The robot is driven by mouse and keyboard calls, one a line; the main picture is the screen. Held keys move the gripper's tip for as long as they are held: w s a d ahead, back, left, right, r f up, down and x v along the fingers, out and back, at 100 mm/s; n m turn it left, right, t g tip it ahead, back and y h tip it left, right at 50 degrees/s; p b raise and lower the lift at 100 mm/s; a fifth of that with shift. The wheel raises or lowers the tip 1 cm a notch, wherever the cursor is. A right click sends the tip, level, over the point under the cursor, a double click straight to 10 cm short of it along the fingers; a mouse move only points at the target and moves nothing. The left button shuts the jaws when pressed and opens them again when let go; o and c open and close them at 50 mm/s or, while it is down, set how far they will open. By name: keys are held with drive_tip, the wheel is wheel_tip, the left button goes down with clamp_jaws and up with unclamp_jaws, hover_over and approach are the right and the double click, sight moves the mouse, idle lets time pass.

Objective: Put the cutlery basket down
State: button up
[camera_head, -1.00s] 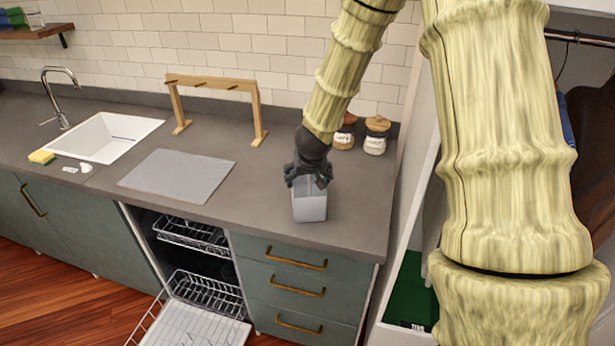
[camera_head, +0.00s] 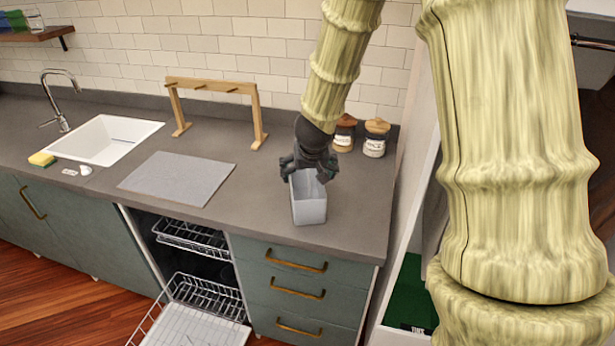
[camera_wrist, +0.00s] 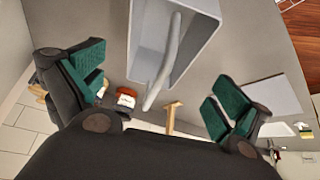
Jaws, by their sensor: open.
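The cutlery basket (camera_head: 309,206) is a light grey, open-topped box standing upright on the grey countertop (camera_head: 255,205), near its front edge above the drawers. It looks empty apart from a pale curved bar, its handle, which shows in the wrist view (camera_wrist: 168,62). My gripper (camera_head: 309,168) is at the back of the basket's rim in the head view. In the wrist view my gripper (camera_wrist: 155,95) has its green-padded fingers spread wide. The basket lies between and beyond them, with visible gaps on both sides, and neither finger grips it.
A wooden rack (camera_head: 215,88) and a grey mat (camera_head: 178,178) are to the left. Two lidded jars (camera_head: 375,138) stand behind on the right. The dishwasher (camera_head: 200,285) below is open with its racks showing. Counter left of the basket is clear.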

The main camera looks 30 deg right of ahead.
drive_tip(key=v, duration=0.7)
idle(1.6)
